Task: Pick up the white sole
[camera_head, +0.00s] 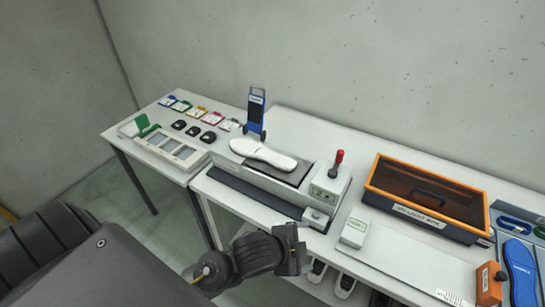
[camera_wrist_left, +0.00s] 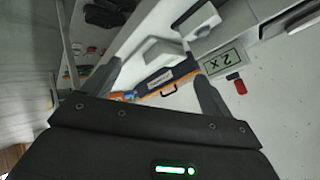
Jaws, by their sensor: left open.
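The white sole (camera_head: 263,154) lies flat on a dark pad (camera_head: 289,172) on top of a grey bench fixture, in the middle of the head view. My left gripper (camera_head: 298,242) is in front of the bench, below and to the right of the sole and well apart from it. In the left wrist view, the gripper (camera_wrist_left: 155,82) has its two fingers spread, with nothing held between them. I cannot make out the sole in that view. My right gripper is not in view.
A red-knobbed unit (camera_head: 330,183) stands right of the sole. An orange-rimmed box (camera_head: 448,233) is farther right, beside a small white box (camera_head: 355,232). A blue stand (camera_head: 255,113) is behind the sole. Coloured cards and a white tray (camera_head: 172,148) lie left. Shoes sit under the bench.

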